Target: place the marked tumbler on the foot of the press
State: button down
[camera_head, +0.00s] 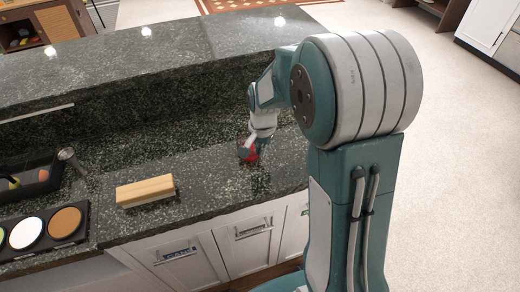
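My gripper (247,147) is small and far off in the head view, low over the dark speckled counter. A small red object (251,155) shows right at its fingertips. I cannot tell whether this is the marked tumbler, or whether the fingers are closed on it or only around or beside it. My arm rises in front of the right part of the counter and hides some of it. I cannot make out the press or its foot for certain in this view.
A pale wooden block (146,191) lies on the counter left of my gripper. A black tray with round coloured inserts (65,222) and a dark bin (40,186) with a metal tool (70,156) stand farther left. A raised granite ledge (180,52) runs behind.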

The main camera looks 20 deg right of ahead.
jog(key=c, duration=1.3)
grip_release()
jog(key=shift+a+f, duration=0.1)
jog(key=shift+a, duration=0.1)
jog(key=o, duration=0.5)
jog(key=shift+d, duration=0.25)
